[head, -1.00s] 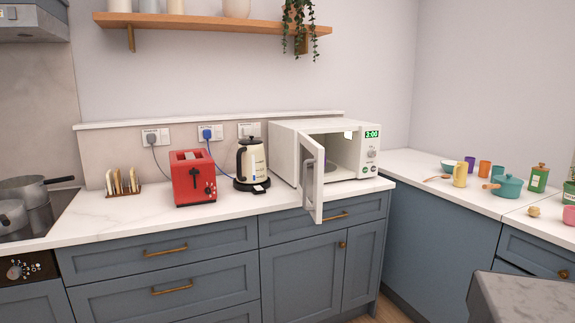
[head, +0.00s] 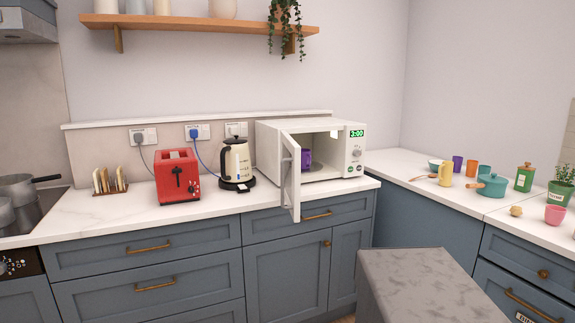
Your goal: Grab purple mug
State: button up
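A purple mug (head: 307,158) stands inside the white microwave (head: 355,140), towards the left of its cavity. The microwave door (head: 291,178) is swung open towards me, and the mug shows just right of it, its left side partly behind the door edge. A second purple cup or mug (head: 457,163) stands at the back of the right counter, next to an orange cup (head: 470,168). My gripper is not in view, so its state and place are hidden.
A cream kettle (head: 236,163) and red toaster (head: 177,180) stand left of the microwave. The right counter holds a yellow mug (head: 446,174), teal pot (head: 491,186) and pink cup (head: 555,215). A grey stone-topped block (head: 425,285) stands in the near foreground.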

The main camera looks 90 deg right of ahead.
aim_at(307, 158)
jog(key=u, duration=0.2)
jog(key=k, duration=2.55)
jog(key=z, duration=1.2)
